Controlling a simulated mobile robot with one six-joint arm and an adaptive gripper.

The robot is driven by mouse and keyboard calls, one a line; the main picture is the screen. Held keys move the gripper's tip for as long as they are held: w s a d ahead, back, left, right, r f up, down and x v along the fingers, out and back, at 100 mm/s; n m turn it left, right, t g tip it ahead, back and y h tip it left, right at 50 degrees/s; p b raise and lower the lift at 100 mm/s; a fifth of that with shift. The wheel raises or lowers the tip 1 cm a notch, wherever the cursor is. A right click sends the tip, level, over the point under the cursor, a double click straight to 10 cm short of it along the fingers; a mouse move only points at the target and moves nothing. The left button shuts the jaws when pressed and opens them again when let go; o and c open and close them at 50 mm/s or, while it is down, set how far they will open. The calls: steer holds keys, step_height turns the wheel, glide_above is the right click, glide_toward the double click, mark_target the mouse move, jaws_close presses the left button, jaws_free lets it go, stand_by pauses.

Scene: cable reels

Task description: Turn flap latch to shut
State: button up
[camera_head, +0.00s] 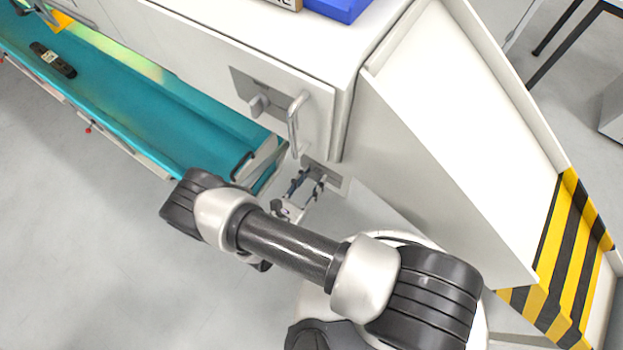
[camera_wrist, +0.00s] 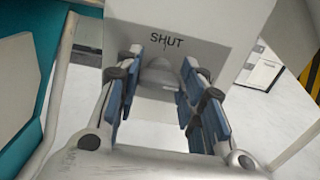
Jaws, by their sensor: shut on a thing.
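The flap latch is a grey knob (camera_wrist: 158,74) on a pale plate, seen between my fingers in the wrist view. The word SHUT is printed on the plate just above it. My gripper (camera_wrist: 163,62), with blue finger pads, is shut on the latch. In the head view my gripper (camera_head: 311,182) is at a small grey plate (camera_head: 335,180) low on the white machine, below its corner. The latch itself is too small and covered there to tell its angle.
A vertical bar handle (camera_head: 293,125) and a second grey knob (camera_head: 258,104) stick out of the machine front above my gripper. A teal conveyor (camera_head: 175,115) carries a dark object (camera_head: 53,60) to the left. A white sloped chute (camera_head: 465,110) stands right. The floor at lower left is clear.

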steer(key=c, duration=0.4)
steer(key=shift+o, duration=0.2)
steer(key=shift+n, duration=0.3)
steer(key=n, duration=0.3)
steer(key=shift+n, duration=0.4)
steer(key=shift+w+a+f+n, duration=0.1)
steer(key=shift+f+n, duration=0.05)
steer(key=shift+n, duration=3.2)
steer(key=shift+a+f+n, duration=0.1)
steer(key=shift+n, duration=3.25)
